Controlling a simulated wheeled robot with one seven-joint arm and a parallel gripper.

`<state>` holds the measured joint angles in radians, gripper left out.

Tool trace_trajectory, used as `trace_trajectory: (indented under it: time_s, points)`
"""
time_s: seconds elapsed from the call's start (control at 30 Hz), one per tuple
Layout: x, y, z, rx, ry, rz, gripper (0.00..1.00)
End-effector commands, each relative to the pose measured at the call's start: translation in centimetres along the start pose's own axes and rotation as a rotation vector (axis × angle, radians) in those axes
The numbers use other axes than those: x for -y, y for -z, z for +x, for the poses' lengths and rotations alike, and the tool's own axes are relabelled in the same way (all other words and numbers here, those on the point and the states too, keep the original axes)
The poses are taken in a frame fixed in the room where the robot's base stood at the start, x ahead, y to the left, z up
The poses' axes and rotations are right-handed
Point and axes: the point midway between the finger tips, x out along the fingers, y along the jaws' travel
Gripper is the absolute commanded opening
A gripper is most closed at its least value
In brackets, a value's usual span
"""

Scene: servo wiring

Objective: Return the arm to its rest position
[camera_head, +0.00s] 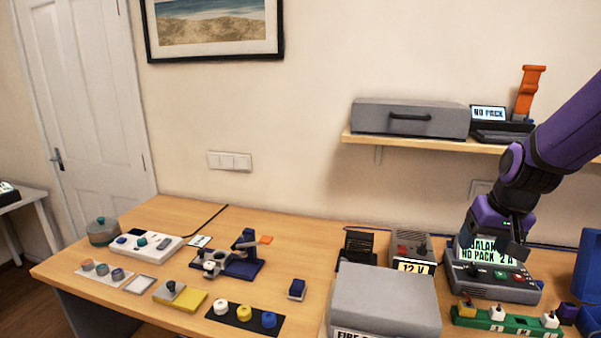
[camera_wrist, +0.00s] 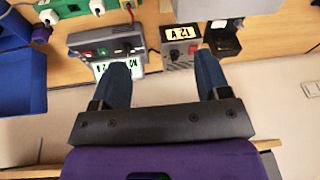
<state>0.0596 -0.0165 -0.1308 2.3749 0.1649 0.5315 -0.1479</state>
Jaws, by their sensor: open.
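My purple arm comes in from the right in the head view. My gripper (camera_head: 492,244) hangs above the grey balance charger (camera_head: 495,285), whose screen reads in part "NO PACK 2 A". In the wrist view my gripper (camera_wrist: 162,82) shows two blue fingers held wide apart with nothing between them. The charger (camera_wrist: 108,47) also shows there, upside down and partly behind the left finger. I cannot tell whether the fingers touch the charger.
A wall shelf (camera_head: 430,143) with a grey case (camera_head: 410,118) is behind my arm. A "12 V" supply (camera_head: 411,247), a grey box (camera_head: 384,298), a green strip (camera_head: 506,321) and a blue bin (camera_head: 588,275) stand close by. Small items cover the table's left.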

Motion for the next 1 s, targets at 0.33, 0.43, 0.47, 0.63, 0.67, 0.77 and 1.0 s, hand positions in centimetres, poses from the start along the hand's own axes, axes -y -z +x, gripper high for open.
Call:
trace_trajectory:
  time_s: [0.33,0.43,0.47,0.63,0.67,0.77,1.0]
  points:
    - [2.9,-5.5,-9.4,-0.082,0.025,-0.084,0.69]
    - [3.5,-7.4,-11.6,-0.106,0.024,-0.108,0.69]
    - [3.6,-8.1,-12.2,-0.111,0.023,-0.114,0.69]
    - [4.0,-11.7,-15.2,-0.151,0.012,-0.148,0.69]
    - [4.1,-12.3,-15.6,-0.156,0.009,-0.153,0.69]
    - [4.1,-14.1,-16.7,-0.174,-0.001,-0.166,0.69]
    - [4.1,-16.3,-17.8,-0.195,-0.015,-0.180,0.69]
